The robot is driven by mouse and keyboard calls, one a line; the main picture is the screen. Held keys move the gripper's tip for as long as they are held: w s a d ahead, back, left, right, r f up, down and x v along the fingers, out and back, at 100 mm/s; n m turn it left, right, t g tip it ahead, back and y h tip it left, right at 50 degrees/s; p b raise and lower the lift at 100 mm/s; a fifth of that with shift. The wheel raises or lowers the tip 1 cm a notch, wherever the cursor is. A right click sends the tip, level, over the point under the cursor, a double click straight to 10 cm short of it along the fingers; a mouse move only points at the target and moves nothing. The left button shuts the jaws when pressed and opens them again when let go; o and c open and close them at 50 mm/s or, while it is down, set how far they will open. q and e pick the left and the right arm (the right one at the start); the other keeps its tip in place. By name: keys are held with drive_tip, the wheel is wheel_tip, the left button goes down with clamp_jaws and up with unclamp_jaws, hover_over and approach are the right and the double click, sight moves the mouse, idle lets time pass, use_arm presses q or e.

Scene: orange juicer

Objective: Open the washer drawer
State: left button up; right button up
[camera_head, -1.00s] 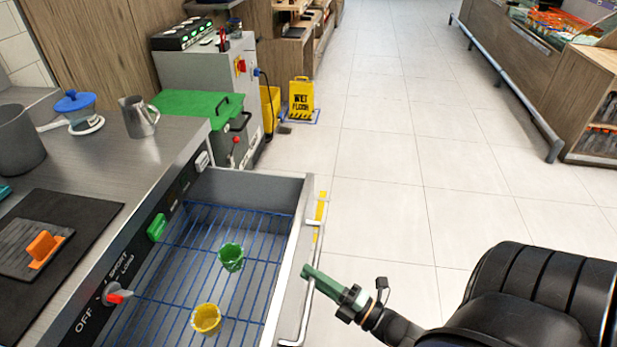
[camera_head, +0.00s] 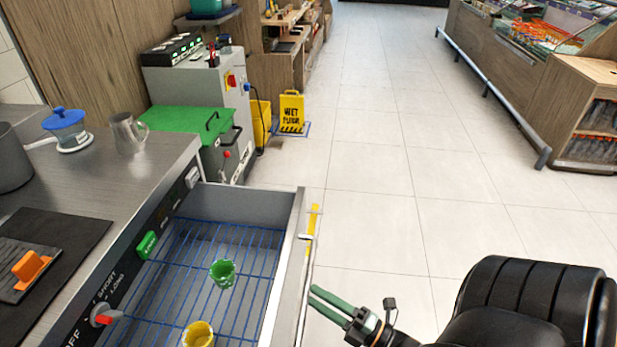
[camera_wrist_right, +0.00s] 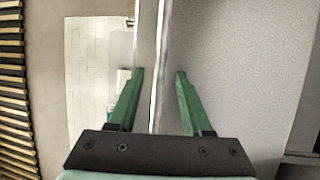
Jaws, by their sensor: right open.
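The washer drawer (camera_head: 292,245) is pulled out from the steel counter front, its grey front panel and long metal handle (camera_head: 306,270) facing right. Inside lie a blue wire rack (camera_head: 245,245), a green cup (camera_head: 223,273) and a yellow cup (camera_head: 198,335). My right gripper (camera_head: 314,295) has its green fingers parted, just right of the handle in the head view. In the right wrist view a thin upright metal bar (camera_wrist_right: 158,70) runs between the open fingers (camera_wrist_right: 158,75), with no clear contact. My left gripper is not in view.
The counter (camera_head: 95,170) holds a metal pitcher (camera_head: 128,133), a blue-lidded jar (camera_head: 66,130) and a dark mat (camera_head: 75,235). A yellow wet-floor sign (camera_head: 291,112) stands behind.

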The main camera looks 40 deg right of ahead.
drive_tip(key=v, duration=0.9)
drive_tip(key=shift+b, duration=0.35)
drive_tip(key=shift+s, duration=0.1)
